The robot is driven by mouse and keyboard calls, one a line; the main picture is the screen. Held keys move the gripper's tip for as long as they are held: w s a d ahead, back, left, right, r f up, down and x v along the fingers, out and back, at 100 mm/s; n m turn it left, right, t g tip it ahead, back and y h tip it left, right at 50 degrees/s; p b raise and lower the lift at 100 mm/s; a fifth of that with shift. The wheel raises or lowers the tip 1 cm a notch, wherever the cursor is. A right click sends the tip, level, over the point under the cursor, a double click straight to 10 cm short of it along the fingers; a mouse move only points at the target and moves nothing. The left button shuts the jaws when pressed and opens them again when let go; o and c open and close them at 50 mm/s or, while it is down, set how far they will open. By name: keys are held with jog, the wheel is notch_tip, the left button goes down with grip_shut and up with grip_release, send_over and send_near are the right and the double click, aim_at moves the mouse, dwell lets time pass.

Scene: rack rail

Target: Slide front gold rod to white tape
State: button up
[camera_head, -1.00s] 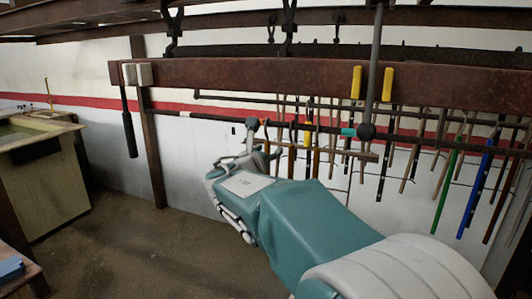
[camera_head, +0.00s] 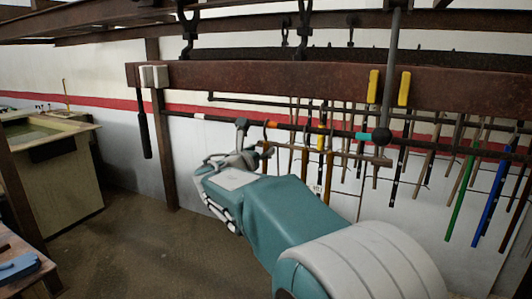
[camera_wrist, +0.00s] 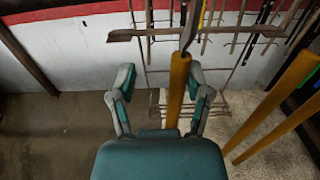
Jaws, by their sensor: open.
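A dark rail (camera_head: 225,118) runs under the red-brown beam. White tape (camera_head: 200,116) is on it at the left, left of my gripper. The front gold rod hangs from the rail by its hook (camera_head: 267,132); its lower part is hidden behind my gripper in the head view. In the wrist view the gold rod (camera_wrist: 178,88) stands upright between my fingers, closer to the right one. My gripper (camera_head: 226,158) also shows in the wrist view (camera_wrist: 160,88), with its fingers apart on both sides of the rod. Contact cannot be told.
More gold rods (camera_head: 328,175) hang to the right. Orange tape (camera_head: 296,126) and teal tape (camera_head: 366,135) mark the rail there. A dark post (camera_head: 163,150) and a black hanging handle (camera_head: 144,135) are at the left. A wooden crossbar (camera_wrist: 215,32) lies behind the rod.

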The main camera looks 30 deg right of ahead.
jog(key=shift+w+a, duration=0.7)
jog(key=shift+w, duration=0.2)
jog(key=shift+w+a, duration=0.7)
jog(key=shift+w, duration=0.2)
jog(key=shift+w+a, duration=0.1)
jog(key=w+a, duration=0.6)
jog(key=w, duration=0.1)
jog(key=shift+w, duration=0.35)
jog(key=shift+w+a, duration=0.8)
jog(key=shift+w, duration=0.2)
jog(key=shift+w+a, duration=0.8)
jog(key=shift+w, duration=0.2)
